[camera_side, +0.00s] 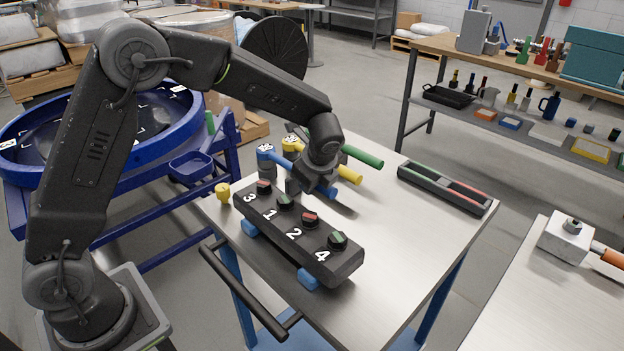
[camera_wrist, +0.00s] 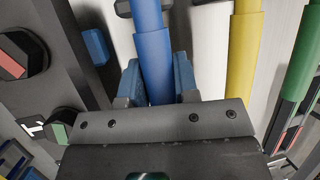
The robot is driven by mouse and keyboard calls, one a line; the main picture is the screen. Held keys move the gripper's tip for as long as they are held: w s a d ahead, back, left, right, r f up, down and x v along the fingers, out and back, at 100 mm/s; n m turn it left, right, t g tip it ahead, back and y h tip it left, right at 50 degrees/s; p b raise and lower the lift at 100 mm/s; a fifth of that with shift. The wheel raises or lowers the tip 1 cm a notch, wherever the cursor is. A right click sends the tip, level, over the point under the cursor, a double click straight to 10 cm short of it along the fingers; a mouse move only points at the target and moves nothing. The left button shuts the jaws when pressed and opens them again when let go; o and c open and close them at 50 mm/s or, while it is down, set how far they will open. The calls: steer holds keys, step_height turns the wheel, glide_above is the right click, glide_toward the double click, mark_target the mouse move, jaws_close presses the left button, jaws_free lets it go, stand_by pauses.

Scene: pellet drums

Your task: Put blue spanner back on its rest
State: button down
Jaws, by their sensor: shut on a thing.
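The blue spanner has a numbered blue head (camera_side: 266,151) and a blue handle (camera_side: 327,192) in the side view. It lies beside the yellow spanner (camera_side: 349,174) and the green spanner (camera_side: 363,156). My gripper (camera_side: 309,183) is low over the table, behind the knob panel, and hides the middle of the blue spanner. In the wrist view, my fingers (camera_wrist: 158,85) are shut on the blue handle (camera_wrist: 153,45), one on each side. The yellow handle (camera_wrist: 243,50) and green handle (camera_wrist: 305,55) lie to its right. A dark block (camera_side: 267,170) stands below the blue head; I cannot tell whether they touch.
A black panel (camera_side: 285,232) with numbered red and green knobs stands close in front of my gripper. A small yellow piece (camera_side: 222,192) sits at the table's left edge. A dark tray (camera_side: 446,188) with red and green strips lies right. The table between is clear.

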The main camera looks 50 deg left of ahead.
steer(key=shift+f, duration=0.35)
stand_by(0.3)
steer(key=c, duration=0.8)
jaws_free()
steer(key=v, duration=1.4)
steer(key=s+a+r+n+t+h, duration=0.1)
steer(key=s+a+r+n, duration=0.1)
steer(key=s+r+n, duration=0.3)
steer(key=s+a+n+h, duration=0.2)
steer(key=s+n, duration=0.1)
steer(key=s, duration=0.4)
steer(key=s+n, duration=0.3)
steer(key=s, duration=0.1)
steer(key=s+f+n+t+h, duration=0.1)
steer(key=s+n, duration=0.2)
steer(key=s, duration=0.1)
steer(key=s+f+n+t, duration=0.1)
steer(key=s+n, duration=0.2)
steer(key=s, duration=0.1)
steer(key=shift+s+n+h, duration=0.3)
steer(key=shift+h, duration=0.1)
